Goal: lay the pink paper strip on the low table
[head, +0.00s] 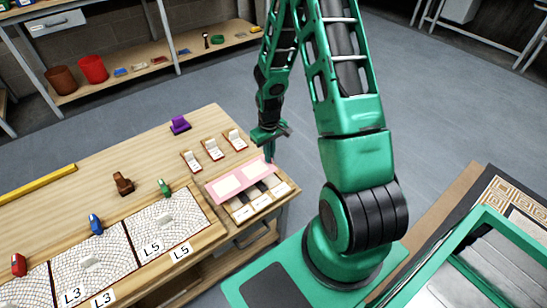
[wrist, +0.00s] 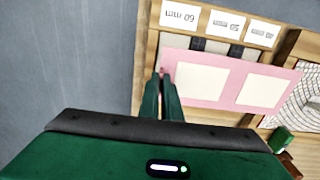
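The pink paper strip (head: 240,179) carries two cream rectangles and lies across or just above a labelled wooden tray at the workbench's right end. I cannot tell whether it touches the tray. In the wrist view the strip (wrist: 232,82) stretches right from my fingertips. My gripper (head: 268,152) is at the strip's end; in the wrist view my gripper (wrist: 162,80) has its two fingers close together, with a sliver of pink between them. I cannot single out a low table with certainty.
The wooden tray (head: 262,204) has compartments with size labels. The workbench (head: 75,205) holds mosaic panels (head: 166,220), several coloured clamp-like pieces, small white cards (head: 213,149) and a yellow bar (head: 38,184). A shelf (head: 130,80) stands behind. A patterned surface (head: 500,192) lies at right.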

